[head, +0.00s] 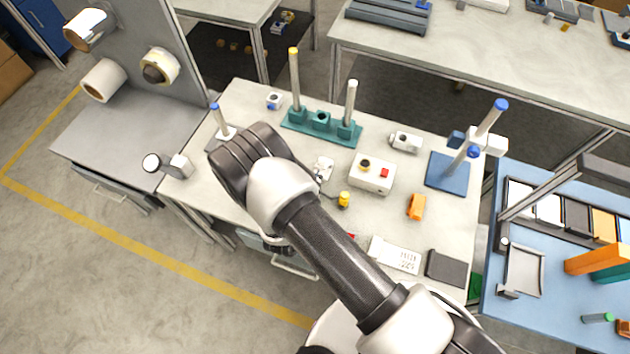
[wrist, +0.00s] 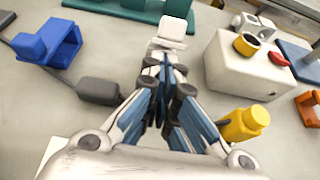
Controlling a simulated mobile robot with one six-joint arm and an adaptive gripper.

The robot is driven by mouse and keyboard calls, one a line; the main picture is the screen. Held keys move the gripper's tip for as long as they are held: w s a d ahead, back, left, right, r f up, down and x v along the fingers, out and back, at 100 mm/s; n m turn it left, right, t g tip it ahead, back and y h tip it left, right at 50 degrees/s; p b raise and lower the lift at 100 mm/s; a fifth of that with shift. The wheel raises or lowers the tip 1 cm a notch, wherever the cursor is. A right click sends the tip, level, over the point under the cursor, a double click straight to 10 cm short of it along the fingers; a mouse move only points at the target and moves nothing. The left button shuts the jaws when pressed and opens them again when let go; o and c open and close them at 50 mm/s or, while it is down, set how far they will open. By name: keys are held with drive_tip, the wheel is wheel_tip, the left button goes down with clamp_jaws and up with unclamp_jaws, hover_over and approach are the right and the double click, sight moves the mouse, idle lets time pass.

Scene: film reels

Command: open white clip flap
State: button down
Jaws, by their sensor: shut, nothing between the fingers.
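A white clip (wrist: 171,30) lies on the bench just beyond my fingertips in the wrist view. Its upper plate looks like the flap; the fingers hide its near part. It also shows in the head view (head: 323,167), left of a white control box. My gripper (wrist: 164,85) is shut and empty, its fingers together and pointing at the clip. I cannot tell whether the tips touch it. In the head view my arm hides most of the gripper.
The white box (head: 372,174) and a yellow cylinder (wrist: 243,123) stand close on the right. A blue bracket (wrist: 50,41) and a dark grey block (wrist: 100,91) lie on the left. A teal stand (head: 322,126) with posts is behind the clip.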

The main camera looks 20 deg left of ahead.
sight(321, 163)
drive_tip(key=shift+w+r+g+p, duration=0.1)
drive_tip(key=shift+r+g+p, duration=0.3)
drive_tip(key=shift+p, duration=0.1)
drive_tip(key=shift+w+r+p, duration=0.1)
drive_tip(key=shift+r+p, duration=0.1)
drive_tip(key=shift+p, duration=0.1)
drive_tip(key=shift+w+r+g+p, duration=0.25)
drive_tip(key=shift+r+g+p, duration=0.35)
drive_tip(key=shift+g, duration=0.1)
drive_tip(key=shift+w+d+r+g+p, duration=0.1)
drive_tip(key=shift+w+r+g+p, duration=0.2)
drive_tip(key=shift+g, duration=0.3)
drive_tip(key=shift+w+r+g+p, duration=0.25)
drive_tip(key=shift+r+g, duration=0.15)
drive_tip(key=shift+g, duration=0.2)
drive_tip(key=shift+w+r+b, duration=0.3)
drive_tip(key=shift+w, duration=0.1)
drive_tip(key=shift+r, duration=0.2)
